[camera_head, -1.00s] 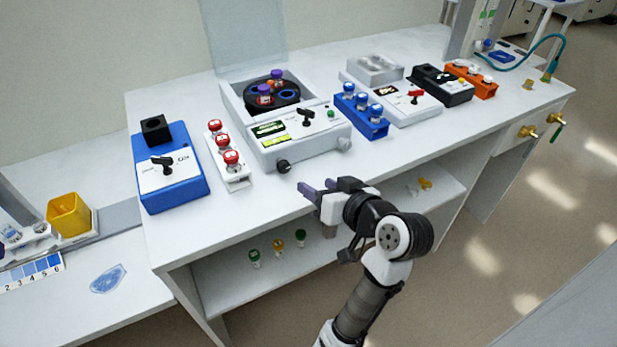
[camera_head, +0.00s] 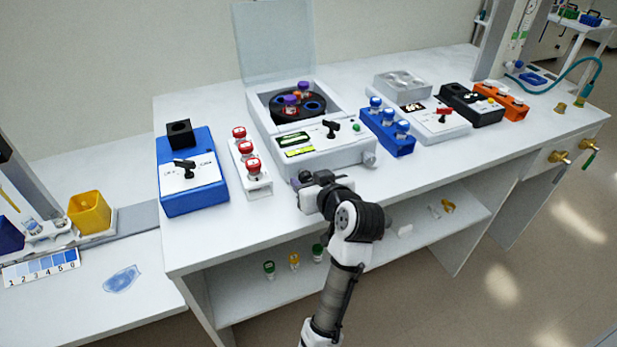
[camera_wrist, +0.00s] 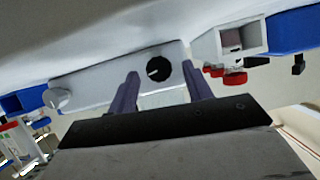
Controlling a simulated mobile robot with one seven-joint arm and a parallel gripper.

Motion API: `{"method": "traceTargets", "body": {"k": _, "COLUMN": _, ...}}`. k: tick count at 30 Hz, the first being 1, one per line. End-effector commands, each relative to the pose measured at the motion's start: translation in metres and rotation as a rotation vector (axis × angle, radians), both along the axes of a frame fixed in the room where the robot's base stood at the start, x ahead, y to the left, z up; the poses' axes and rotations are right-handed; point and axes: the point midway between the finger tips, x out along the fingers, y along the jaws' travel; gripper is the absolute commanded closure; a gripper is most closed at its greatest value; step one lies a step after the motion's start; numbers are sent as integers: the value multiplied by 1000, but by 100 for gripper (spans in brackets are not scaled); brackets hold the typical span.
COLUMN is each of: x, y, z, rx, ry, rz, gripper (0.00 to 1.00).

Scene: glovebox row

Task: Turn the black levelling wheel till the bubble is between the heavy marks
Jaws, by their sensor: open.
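The centrifuge (camera_head: 345,150) stands mid-bench with its lid up. Its black levelling wheel (camera_wrist: 158,69) is on the front face in the wrist view, with a white mark on it; in the head view my arm hides it. My gripper (camera_wrist: 161,76) is open and empty, its purple fingers pointing at the front face, one on each side of the wheel in the picture. Contact cannot be told. In the head view my gripper (camera_head: 303,180) is at the centrifuge's front left corner. The yellow-green level strip (camera_head: 300,152) is on the top panel; its bubble is too small to read.
A white rack of red-capped vials (camera_head: 259,184) and a blue device (camera_head: 192,203) stand left of the centrifuge. A blue rack (camera_head: 401,148) stands right. Capped vials (camera_head: 294,262) stand on the shelf below. The bench's front strip is clear.

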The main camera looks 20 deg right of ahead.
Motion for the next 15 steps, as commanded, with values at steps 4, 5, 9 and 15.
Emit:
{"method": "traceTargets", "body": {"k": 4, "x": 10, "y": 1, "z": -4, "rx": 0, "ry": 1, "rz": -1, "gripper": 50}}
{"method": "traceTargets", "body": {"k": 5, "x": 11, "y": 1, "z": -4, "rx": -1, "ry": 0, "rz": -1, "gripper": 50}}
{"method": "traceTargets", "body": {"k": 9, "x": 12, "y": 1, "z": -5, "rx": -2, "ry": -1, "rz": -2, "gripper": 50}}
{"method": "traceTargets", "body": {"k": 15, "x": 12, "y": 1, "z": -5, "rx": 0, "ry": -1, "rz": -1, "gripper": 58}}
